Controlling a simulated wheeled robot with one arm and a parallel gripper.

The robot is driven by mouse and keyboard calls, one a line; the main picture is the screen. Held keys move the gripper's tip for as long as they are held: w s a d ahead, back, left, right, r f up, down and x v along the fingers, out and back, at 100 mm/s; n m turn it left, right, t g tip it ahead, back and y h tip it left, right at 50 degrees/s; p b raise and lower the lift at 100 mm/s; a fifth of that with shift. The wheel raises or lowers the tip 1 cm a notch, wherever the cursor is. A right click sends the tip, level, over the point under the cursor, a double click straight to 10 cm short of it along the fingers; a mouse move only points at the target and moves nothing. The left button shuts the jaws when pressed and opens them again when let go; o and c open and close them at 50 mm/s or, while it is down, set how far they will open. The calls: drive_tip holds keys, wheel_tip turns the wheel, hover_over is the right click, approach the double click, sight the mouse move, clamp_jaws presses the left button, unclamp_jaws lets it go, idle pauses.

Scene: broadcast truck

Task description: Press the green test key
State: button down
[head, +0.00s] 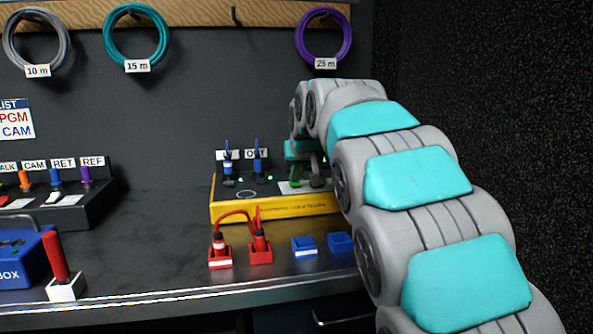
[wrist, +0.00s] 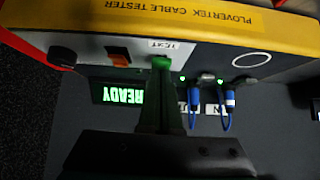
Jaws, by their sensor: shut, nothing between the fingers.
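The cable tester (head: 270,208), a box with a yellow front edge, stands on the bench in the head view. In the wrist view its yellow side (wrist: 215,22) is upside down at the top. The green test key (wrist: 162,61) shows beside the TEST label (wrist: 170,48), right at my fingertips. My gripper (wrist: 163,72) is shut and empty, its fingers pointing at the key and partly covering it. I cannot tell whether they touch it. In the head view, my arm hides the tester's right part. The display (wrist: 124,94) reads READY in green.
Two blue plugs (wrist: 195,97) stand in the tester beside green lights, close to my fingers. An orange switch (wrist: 118,57) and a black knob (wrist: 62,55) lie on the other side. Red plugs (head: 260,240) with a looped cable and blue sockets (head: 304,247) sit in front.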

drive_tip(key=shift+s+f+b, duration=0.1)
drive_tip(key=shift+f+b, duration=0.45)
drive_tip(key=shift+f, duration=0.7)
wheel_tip(320, 180, up, 5)
drive_tip(key=shift+f+p, duration=0.1)
drive_tip(key=shift+p, duration=0.8)
drive_tip(key=b+v, duration=0.1)
drive_tip(key=v, duration=0.9)
drive_tip(key=shift+r, duration=0.35)
